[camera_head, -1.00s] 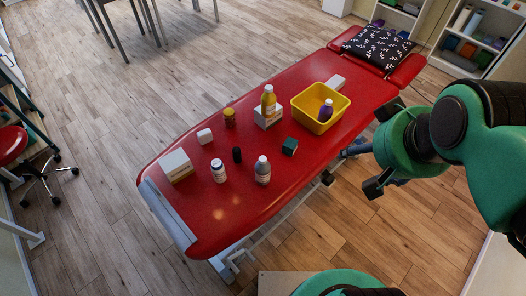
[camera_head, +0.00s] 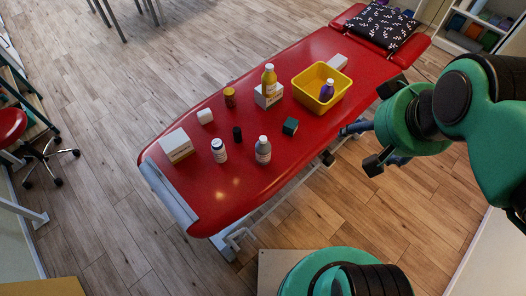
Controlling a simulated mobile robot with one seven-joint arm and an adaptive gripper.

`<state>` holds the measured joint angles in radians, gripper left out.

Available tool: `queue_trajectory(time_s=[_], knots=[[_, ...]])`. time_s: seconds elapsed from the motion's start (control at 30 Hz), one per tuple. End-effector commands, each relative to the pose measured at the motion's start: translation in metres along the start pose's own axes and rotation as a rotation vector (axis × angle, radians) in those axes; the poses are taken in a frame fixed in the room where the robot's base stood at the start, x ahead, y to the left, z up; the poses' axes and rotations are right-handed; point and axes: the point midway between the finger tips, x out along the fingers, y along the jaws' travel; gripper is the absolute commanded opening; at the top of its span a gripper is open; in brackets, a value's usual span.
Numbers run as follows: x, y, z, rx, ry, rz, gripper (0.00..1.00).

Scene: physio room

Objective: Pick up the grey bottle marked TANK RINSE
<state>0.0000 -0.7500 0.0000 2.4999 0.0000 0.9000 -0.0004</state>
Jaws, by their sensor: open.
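A grey bottle (camera_head: 263,151) with a pale cap stands upright near the front edge of the red treatment table (camera_head: 215,194). Its label is too small to read. A white bottle (camera_head: 219,151) with a dark-marked label stands to its left. My gripper (camera_head: 379,127) is at the right, beyond the table's edge, with its dark fingers spread apart. It looks empty and is well to the right of the grey bottle, not touching it.
A black bottle (camera_head: 237,134) and a dark green box (camera_head: 290,126) stand close behind the grey bottle. Behind are a white carton (camera_head: 177,146), a white block (camera_head: 205,116), an amber jar (camera_head: 229,97), a yellow bottle (camera_head: 269,78) and a yellow bin (camera_head: 301,81) holding a purple bottle (camera_head: 327,90).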

Motion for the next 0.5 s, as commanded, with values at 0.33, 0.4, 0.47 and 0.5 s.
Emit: queue_trajectory(time_s=[0.33,0.4,0.47,0.5], knots=[[0.016,-0.007,-0.018,-0.146,-0.031,-0.012,0.74],[0.024,-0.011,-0.027,-0.22,-0.044,-0.019,0.74],[0.033,-0.015,-0.035,-0.296,-0.058,-0.027,0.74],[0.04,-0.018,-0.04,-0.35,-0.068,-0.033,0.74]])
